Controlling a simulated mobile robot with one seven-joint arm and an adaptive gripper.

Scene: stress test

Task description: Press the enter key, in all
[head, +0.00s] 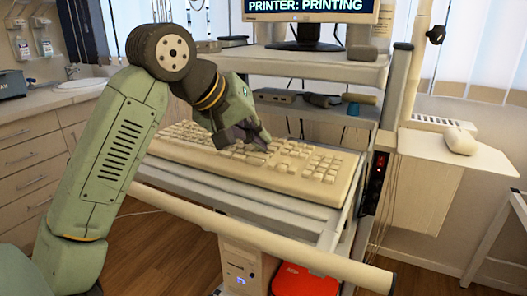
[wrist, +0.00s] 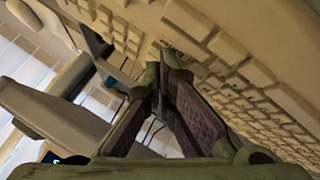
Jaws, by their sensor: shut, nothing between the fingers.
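A beige keyboard (head: 215,164) lies on the cart's pull-out shelf in the head view. My gripper (head: 266,146) is shut and empty, pointing down at the keys right of the keyboard's middle. The wrist view shows the fingertips (wrist: 163,62) together close against the keyboard (wrist: 245,75), near a few larger keys. I cannot tell whether the tips touch a key. The enter key cannot be told apart by its label; the gripper hides part of that area. A monitor (head: 316,8) above reads "PRINTER: PRINTING".
A mouse (head: 460,141) sits on a side tray (head: 425,150) at the right. A cart rail (head: 270,240) runs in front. A computer tower (head: 240,265) stands below.

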